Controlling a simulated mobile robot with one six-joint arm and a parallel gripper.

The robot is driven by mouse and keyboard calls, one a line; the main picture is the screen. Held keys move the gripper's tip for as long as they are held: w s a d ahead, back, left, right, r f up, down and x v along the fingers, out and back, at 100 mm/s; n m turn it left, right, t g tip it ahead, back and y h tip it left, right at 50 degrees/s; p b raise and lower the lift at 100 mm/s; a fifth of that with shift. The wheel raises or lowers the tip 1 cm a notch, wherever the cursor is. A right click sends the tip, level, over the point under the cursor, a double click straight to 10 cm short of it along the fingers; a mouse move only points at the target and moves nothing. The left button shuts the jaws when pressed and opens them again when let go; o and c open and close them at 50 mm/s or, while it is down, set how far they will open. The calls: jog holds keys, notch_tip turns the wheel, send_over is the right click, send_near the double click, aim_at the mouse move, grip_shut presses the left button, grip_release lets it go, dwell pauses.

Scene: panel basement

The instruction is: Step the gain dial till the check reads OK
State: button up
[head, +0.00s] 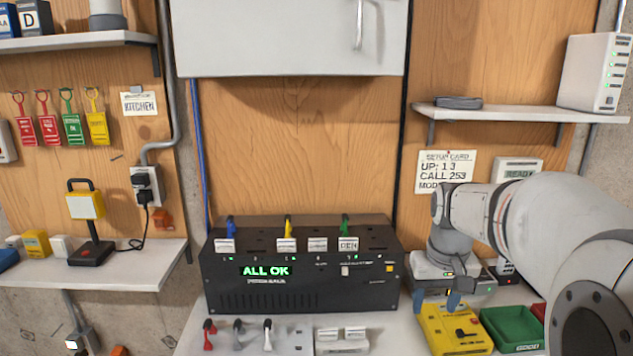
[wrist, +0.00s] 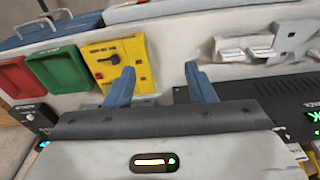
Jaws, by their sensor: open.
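A black box (head: 300,270) on the bench has a lit green display (head: 265,271) that reads ALL OK. In the head view my gripper (head: 452,291) is just behind the yellow unit, right of the black box.
A green bin (head: 512,328) stands right of the yellow unit, with a red bin beyond it. Several levers (head: 238,327) stand on a pale panel in front of the black box. A setup card (head: 446,171) and a small readout (head: 517,171) are on the wall behind my arm.

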jog(key=s+a+f+t, duration=0.1)
jog(key=s+a+f, duration=0.1)
jog(key=s, duration=0.6)
jog(key=s+a+f, duration=0.2)
jog(key=s+a, duration=0.3)
jog(key=s, duration=0.3)
jog(key=shift+s+f+t, duration=0.15)
jog(key=shift+f+t, duration=0.05)
jog(key=shift+t, duration=0.2)
grip_shut()
dwell(0.4)
